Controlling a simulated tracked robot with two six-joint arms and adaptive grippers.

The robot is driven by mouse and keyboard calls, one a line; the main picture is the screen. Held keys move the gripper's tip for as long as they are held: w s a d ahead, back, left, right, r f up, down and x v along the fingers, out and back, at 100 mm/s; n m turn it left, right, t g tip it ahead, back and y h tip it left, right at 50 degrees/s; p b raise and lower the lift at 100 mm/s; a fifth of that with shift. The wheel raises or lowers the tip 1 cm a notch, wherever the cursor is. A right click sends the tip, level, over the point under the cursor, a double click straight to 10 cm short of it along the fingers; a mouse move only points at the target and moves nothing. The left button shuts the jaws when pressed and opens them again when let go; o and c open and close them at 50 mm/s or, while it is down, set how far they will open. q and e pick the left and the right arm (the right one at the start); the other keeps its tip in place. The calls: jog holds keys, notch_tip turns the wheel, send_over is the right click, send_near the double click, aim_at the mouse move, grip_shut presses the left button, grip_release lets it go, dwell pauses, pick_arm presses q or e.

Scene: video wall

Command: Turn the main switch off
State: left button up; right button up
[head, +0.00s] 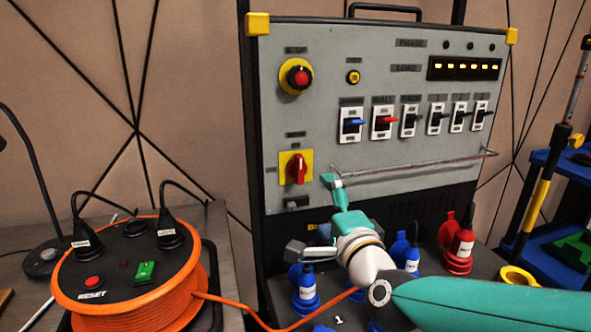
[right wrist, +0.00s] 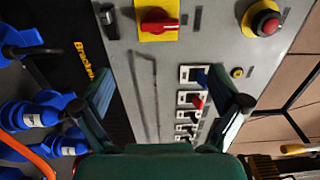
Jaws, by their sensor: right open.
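A red rotary switch (head: 297,168) on a yellow plate sits at the lower left of the grey panel; I take it for the main switch. Its handle stands upright in the head view. It also shows at the top of the right wrist view (right wrist: 158,20), with its handle lying across the picture. My right gripper (head: 312,215) is open and empty, below and to the right of the switch, apart from it. In the right wrist view its two fingers (right wrist: 165,85) are spread wide, with the panel beyond them. My left gripper is not in view.
A red stop button (head: 299,77) is above the switch. A row of breakers (head: 408,119) and a thin rail (head: 415,165) lie to its right. Blue and red plugs (head: 460,246) stand below the panel. An orange cable reel (head: 135,290) is at left.

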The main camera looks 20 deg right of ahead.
aim_at(301, 173)
jog(key=w+p, duration=0.1)
jog(key=w, duration=1.5)
jog(key=shift+d+f+p, duration=0.1)
jog(key=shift+d+p, duration=0.05)
jog(key=shift+p, duration=0.15)
jog(key=c, duration=1)
jog(key=shift+c, duration=0.8)
